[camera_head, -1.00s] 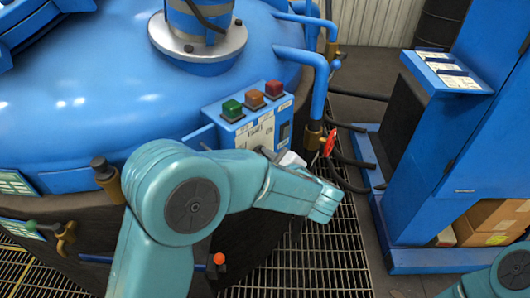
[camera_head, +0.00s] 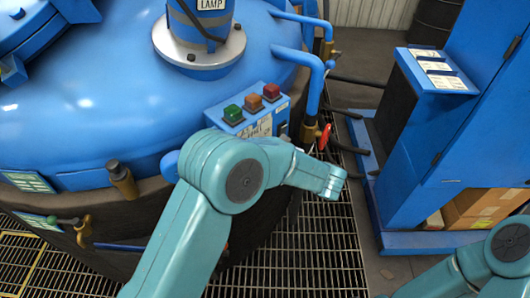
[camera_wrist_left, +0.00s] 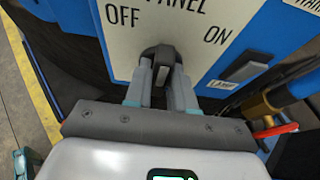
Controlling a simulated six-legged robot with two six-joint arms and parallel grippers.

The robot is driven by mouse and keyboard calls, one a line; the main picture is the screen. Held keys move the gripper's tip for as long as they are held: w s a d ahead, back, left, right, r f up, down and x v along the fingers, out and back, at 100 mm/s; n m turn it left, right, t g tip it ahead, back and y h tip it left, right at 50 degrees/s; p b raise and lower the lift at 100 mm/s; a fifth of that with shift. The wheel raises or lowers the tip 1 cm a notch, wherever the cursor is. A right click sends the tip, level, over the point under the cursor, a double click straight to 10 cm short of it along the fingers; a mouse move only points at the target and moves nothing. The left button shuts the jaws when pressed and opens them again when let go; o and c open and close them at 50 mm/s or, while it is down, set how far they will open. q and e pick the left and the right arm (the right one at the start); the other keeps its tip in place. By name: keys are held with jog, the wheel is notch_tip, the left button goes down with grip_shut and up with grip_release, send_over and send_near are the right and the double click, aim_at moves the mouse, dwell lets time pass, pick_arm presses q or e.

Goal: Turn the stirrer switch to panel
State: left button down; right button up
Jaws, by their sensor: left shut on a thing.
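The switch is a dark knob (camera_wrist_left: 160,62) on a white plate (camera_wrist_left: 195,35) in the left wrist view. The plate reads PANEL at the top, cut by the frame edge, with OFF on the left and ON on the right. My left gripper (camera_wrist_left: 160,88) is shut on the knob, one grey finger on each side. In the head view the plate is on the front of a blue control box (camera_head: 240,128), mostly covered by my left arm, and the knob and left gripper are hidden. Only a link of my right arm shows at the lower right; its gripper is out of view.
A red-handled valve (camera_head: 324,137) and hoses are close on the right.

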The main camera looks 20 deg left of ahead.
pick_arm(q)
jog(key=shift+r, duration=0.1)
jog(key=c, duration=1)
grip_release()
jog(key=shift+c, duration=0.2)
pick_arm(e)
jog(key=shift+r, duration=0.1)
